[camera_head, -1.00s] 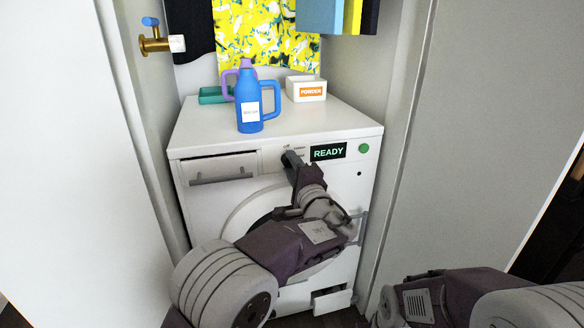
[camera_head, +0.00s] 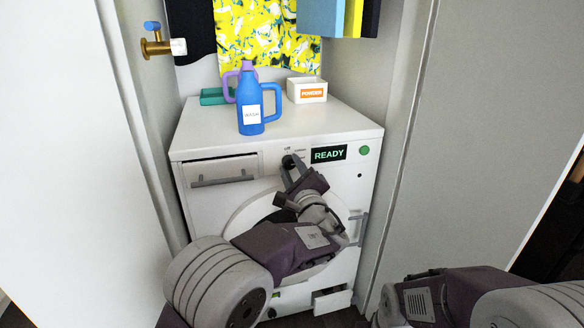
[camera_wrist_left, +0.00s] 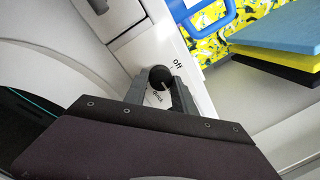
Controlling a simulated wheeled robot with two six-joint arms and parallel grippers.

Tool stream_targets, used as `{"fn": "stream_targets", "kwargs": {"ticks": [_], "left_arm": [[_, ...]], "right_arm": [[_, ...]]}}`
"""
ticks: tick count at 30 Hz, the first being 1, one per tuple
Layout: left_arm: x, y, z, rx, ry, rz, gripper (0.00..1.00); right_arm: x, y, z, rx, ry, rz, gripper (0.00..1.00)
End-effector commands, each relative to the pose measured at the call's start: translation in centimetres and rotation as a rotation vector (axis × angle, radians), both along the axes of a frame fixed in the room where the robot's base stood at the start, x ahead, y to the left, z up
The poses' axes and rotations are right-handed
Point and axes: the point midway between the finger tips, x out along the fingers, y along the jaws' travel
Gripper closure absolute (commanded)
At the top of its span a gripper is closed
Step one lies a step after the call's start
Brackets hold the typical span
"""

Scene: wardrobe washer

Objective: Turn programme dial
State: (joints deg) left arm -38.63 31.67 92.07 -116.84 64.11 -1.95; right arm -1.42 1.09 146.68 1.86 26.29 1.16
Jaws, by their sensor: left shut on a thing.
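The programme dial (camera_wrist_left: 160,77) is a round black knob on the washer's white front panel. It also shows in the head view (camera_head: 289,161), partly covered by my gripper. The washer (camera_head: 210,150) has a display (camera_head: 328,154) reading READY. The fingertips of my right gripper are out of the head view; only part of that arm shows at lower right.
A blue jug (camera_head: 250,110), a white powder box (camera_head: 307,90) and a teal tray (camera_head: 212,96) stand on the washer top. A detergent drawer (camera_head: 222,172) is left of the dial. Side walls stand close on both sides. A brass tap (camera_head: 156,46) is at upper left.

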Motion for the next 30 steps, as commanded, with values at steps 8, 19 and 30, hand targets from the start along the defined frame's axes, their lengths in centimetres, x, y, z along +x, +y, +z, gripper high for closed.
{"fn": "stream_targets", "kwargs": {"ticks": [8,19,30], "left_arm": [[-0.01,-0.02,-0.14,0.020,0.008,-0.001,1.00],[0.00,-0.01,-0.14,0.019,0.008,-0.001,0.47],[-0.88,-0.34,0.00,0.020,0.008,-0.002,0.47]], "right_arm": [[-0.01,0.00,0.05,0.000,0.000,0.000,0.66],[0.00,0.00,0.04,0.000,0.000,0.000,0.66],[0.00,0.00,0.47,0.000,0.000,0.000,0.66]]}}
